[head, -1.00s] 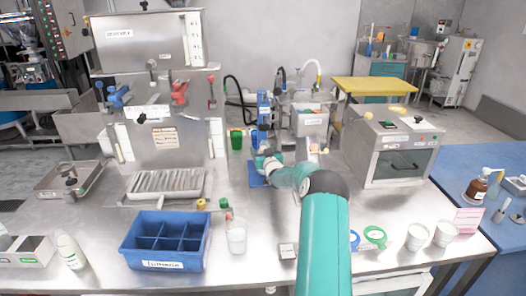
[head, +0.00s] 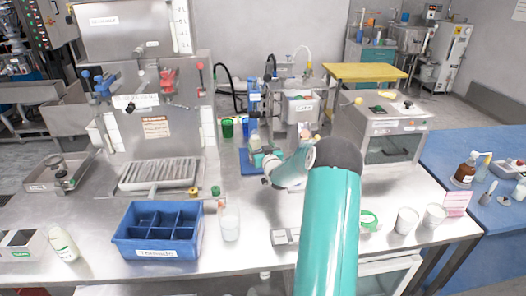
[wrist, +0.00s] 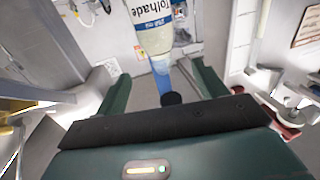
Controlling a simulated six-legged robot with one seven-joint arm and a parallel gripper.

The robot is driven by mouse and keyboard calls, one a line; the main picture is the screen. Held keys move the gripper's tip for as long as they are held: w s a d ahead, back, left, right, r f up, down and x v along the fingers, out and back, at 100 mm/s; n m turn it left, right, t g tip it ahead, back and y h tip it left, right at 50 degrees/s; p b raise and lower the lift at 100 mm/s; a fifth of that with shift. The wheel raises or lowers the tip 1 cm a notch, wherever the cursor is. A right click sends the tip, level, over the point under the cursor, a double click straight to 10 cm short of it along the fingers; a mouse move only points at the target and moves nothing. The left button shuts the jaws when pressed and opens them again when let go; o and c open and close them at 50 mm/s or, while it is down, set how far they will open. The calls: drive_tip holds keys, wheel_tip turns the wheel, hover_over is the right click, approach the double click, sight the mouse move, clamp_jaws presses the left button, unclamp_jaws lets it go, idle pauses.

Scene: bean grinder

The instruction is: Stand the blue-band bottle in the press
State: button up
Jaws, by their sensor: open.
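My gripper (wrist: 155,82) is open. Whether the bottle rests on the base cannot be told, because my gripper hides its lower part.
A blue divided bin (head: 125,240), a white cup (head: 230,224) and a small grey box (head: 284,237) stand at the front. A green cup (head: 227,128) is left of the stand. A steel box machine (head: 385,135) is at right.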

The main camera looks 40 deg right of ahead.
drive_tip(key=s+a+r+n+g+y, duration=0.1)
drive_tip(key=s+a+r+g, duration=0.15)
drive_tip(key=a+r, duration=0.45)
drive_tip(key=s+a+r+n+g+y, duration=0.1)
drive_tip(key=s+a+r, duration=0.2)
drive_tip(key=a, duration=0.9)
drive_tip(key=s+a+r+n+g+y, duration=0.1)
drive_tip(key=s+a+r+g, duration=0.2)
drive_tip(key=a, duration=0.6)
drive_tip(key=s+a+g+y, duration=0.1)
drive_tip(key=s+a, duration=0.5)
drive_tip(key=s, duration=0.3)
drive_tip(key=s+a+r+n+g+y, duration=0.1)
drive_tip(key=s+a+g, duration=0.1)
drive_tip(key=s+a, duration=0.4)
drive_tip(key=s+a+r+g+y, duration=0.1)
drive_tip(key=s+a, duration=0.5)
drive_tip(key=s, duration=0.7)
drive_tip(key=shift+s+a+n+y, duration=0.3)
drive_tip(key=shift+a+y, duration=0.1)
drive_tip(key=shift+y, duration=0.1)
